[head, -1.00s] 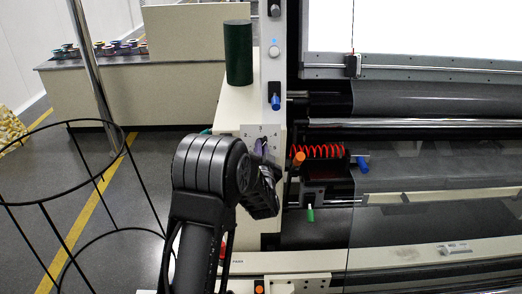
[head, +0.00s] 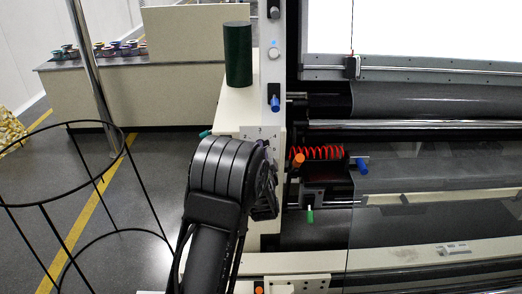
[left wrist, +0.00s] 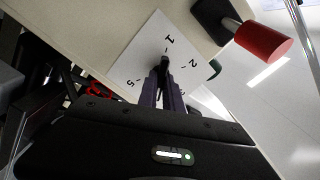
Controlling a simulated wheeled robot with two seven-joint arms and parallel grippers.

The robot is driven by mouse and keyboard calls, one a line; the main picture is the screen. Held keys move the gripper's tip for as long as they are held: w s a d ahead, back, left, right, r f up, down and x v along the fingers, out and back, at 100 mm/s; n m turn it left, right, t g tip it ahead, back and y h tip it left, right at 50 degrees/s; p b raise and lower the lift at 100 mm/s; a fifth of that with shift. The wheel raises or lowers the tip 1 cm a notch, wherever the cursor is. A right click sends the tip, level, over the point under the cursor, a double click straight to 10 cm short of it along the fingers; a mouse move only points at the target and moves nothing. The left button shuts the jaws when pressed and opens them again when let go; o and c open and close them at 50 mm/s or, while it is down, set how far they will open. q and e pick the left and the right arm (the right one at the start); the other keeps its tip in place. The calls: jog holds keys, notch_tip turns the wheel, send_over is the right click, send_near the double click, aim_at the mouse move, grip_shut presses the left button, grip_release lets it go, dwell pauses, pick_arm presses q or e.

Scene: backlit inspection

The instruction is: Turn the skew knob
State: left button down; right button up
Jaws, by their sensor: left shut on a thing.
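The skew knob (left wrist: 165,62) is a small dark handle at the middle of a white square dial plate (left wrist: 138,66) with black numbers, in the left wrist view. My left gripper (left wrist: 164,84) is shut on it, its two purple-grey fingers close together against the knob. In the head view the top of the dial plate (head: 260,131) shows on the front of the cream machine cabinet. There my left wrist hides the knob and the fingertips. The knob's exact pointing direction is hard to tell. My right gripper is in neither view.
A red-ended handle (left wrist: 264,42) stands out near the dial in the left wrist view. An orange knob (head: 299,161), a red coil (head: 318,152) and a green-tipped lever (head: 310,215) are right of my wrist. A black wire hoop stand (head: 96,178) is at left.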

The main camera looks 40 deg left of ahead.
pick_arm(q)
jog(key=c, duration=1.5)
grip_release()
jog(key=b+v, duration=0.1)
jog(key=v, duration=0.6)
jog(key=shift+s+d, duration=0.3)
